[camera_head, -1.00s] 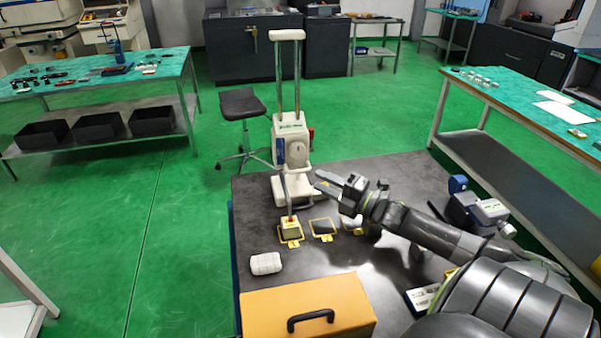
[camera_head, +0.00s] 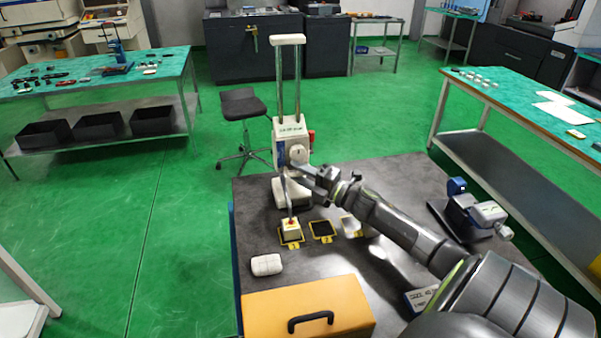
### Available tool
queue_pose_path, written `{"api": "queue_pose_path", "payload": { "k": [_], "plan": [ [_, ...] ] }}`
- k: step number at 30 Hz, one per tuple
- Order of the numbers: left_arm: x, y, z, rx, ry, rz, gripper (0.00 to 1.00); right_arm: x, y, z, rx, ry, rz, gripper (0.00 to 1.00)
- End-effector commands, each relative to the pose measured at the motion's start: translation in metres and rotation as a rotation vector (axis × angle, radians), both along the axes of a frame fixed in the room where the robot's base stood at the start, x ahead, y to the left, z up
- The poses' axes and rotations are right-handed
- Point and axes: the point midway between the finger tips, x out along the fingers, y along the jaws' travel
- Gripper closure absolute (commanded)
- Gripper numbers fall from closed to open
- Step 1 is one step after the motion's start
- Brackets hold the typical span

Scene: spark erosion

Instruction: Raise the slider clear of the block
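The height gauge stands at the back of the dark table, with a white base (camera_head: 291,193) and two upright columns. Its white slider (camera_head: 287,131) sits low on the columns and has a round wheel (camera_head: 298,154) on its front. A thin probe runs down from the slider to the small cream block (camera_head: 291,231), which stands in a yellow-framed mark. The probe tip seems to meet the block's top. My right gripper (camera_head: 296,173) is just below and in front of the wheel; its fingers look apart and empty. I cannot tell whether they touch the gauge. My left gripper is out of view.
A white rounded object (camera_head: 266,265) and an orange case (camera_head: 275,313) are nearer. A blue-grey device (camera_head: 476,214) stands at the right. A black stool (camera_head: 242,104) stands behind the table.

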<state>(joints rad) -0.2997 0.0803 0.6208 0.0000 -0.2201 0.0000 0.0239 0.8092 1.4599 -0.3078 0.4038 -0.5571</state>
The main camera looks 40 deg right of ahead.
Motion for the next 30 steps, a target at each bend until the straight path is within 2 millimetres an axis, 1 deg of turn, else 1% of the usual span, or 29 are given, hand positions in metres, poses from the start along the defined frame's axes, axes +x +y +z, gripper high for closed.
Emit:
{"api": "queue_pose_path", "payload": {
  "k": [4, 9, 12, 20, 22, 26, 30],
  "plan": [
    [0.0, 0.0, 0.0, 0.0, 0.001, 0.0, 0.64, 0.0, 0.0, 0.0, 0.0, 0.0, 0.0, 0.67],
    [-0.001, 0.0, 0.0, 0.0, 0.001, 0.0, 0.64, 0.0, 0.0, 0.0, 0.0, 0.0, 0.0, 0.9],
    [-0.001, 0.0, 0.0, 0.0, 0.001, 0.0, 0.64, 0.0, 0.0, 0.0, 0.0, 0.0, 0.0, 1.0],
    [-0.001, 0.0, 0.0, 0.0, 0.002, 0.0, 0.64, 0.0, 0.0, 0.0, 0.0, -0.001, 0.0, 1.0],
    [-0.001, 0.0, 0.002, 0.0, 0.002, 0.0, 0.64, 0.0, 0.0, 0.003, 0.0, -0.001, 0.001, 1.0],
    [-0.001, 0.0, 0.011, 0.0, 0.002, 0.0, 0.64, 0.0, 0.0, 0.018, 0.0, -0.003, 0.002, 1.0],
    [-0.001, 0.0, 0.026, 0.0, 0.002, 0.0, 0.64, 0.0, 0.0, 0.043, 0.001, -0.003, 0.002, 1.0]
  ]
}}
